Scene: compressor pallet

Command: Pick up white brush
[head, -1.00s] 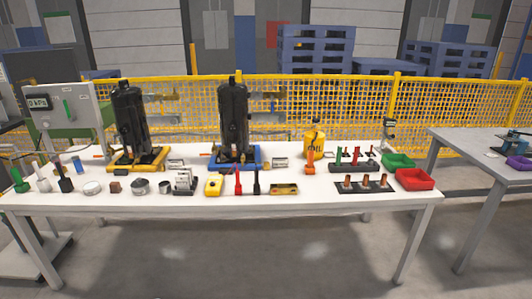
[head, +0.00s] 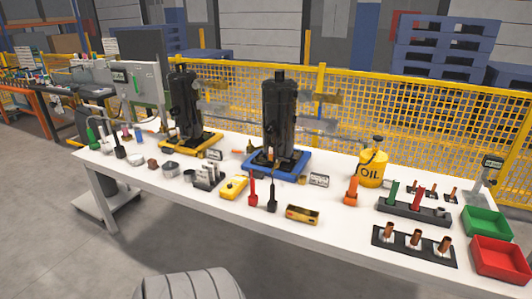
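The white brush (head: 105,147) appears as a small pale upright item near the left end of the white table. It stands between a green-handled brush (head: 93,136) and a black-handled brush (head: 119,150), which partly crowd it. It is small in the head view, so its bristles and handle cannot be told apart clearly. Neither of my grippers is in view, and nothing visible touches the brush.
The white table (head: 335,240) also holds two black compressors (head: 279,115) (head: 183,105), a yellow oil can (head: 372,168), a green bin (head: 486,223) and a red bin (head: 500,260). Yellow mesh fencing (head: 440,130) runs behind. Grey floor (head: 50,220) is open at front left.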

